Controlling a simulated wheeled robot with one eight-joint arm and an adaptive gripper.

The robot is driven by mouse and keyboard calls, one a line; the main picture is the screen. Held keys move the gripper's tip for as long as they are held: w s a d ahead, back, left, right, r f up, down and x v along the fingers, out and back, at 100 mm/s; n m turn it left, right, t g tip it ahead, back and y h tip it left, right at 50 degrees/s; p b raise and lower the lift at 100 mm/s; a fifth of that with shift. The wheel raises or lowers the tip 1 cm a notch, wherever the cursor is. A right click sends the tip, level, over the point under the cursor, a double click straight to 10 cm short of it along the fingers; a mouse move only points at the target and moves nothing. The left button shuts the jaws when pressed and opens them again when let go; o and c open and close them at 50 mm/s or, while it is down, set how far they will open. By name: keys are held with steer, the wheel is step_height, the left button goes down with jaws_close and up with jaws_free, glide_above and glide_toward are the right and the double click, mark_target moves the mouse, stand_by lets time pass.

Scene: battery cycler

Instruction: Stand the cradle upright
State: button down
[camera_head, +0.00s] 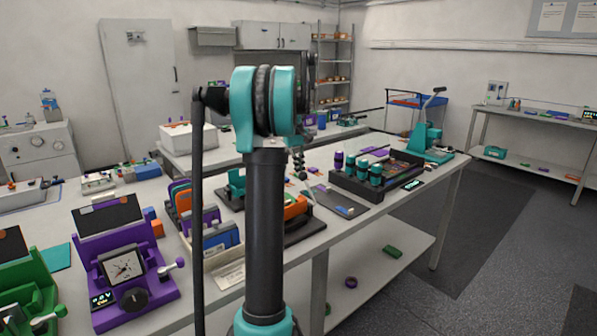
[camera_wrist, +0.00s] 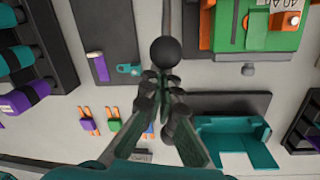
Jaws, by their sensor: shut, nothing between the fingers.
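A teal angular holder (camera_wrist: 207,136), which looks like the cradle, lies at the lower right of the wrist view beside a dark plate (camera_wrist: 247,103). Its walls surround a pale gap; I cannot tell surely which side it rests on. A teal piece (camera_head: 236,184) left of my arm in the head view seems to be the same thing. My gripper (camera_wrist: 163,92) is shut and empty, above the bench and to the left of the holder in the wrist view. In the head view my gripper (camera_head: 299,168) shows partly behind my arm.
A green and orange device (camera_wrist: 242,27) stands at the wrist view's top right. A dark rack with teal and purple cylinders (camera_head: 376,175) is right of my arm. Purple (camera_head: 122,268) and green instruments fill the near left bench. Small orange-legged parts lie near my gripper.

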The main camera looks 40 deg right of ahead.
steer(key=shift+s+r+t, duration=0.45)
steer(key=shift+s+t, duration=0.1)
steer(key=shift+s, duration=0.15)
steer(key=shift+s+r+t, duration=0.45)
steer(key=shift+s+t, duration=0.1)
steer(key=shift+s, duration=0.1)
steer(key=s+f+m+t, duration=0.1)
steer(key=s+t, duration=1.2)
steer(key=s, duration=0.3)
steer(key=shift+s+f, duration=0.15)
steer(key=shift+s, duration=0.1)
steer(key=shift+s+f, duration=0.15)
steer(key=shift+f, duration=0.05)
stand_by(0.4)
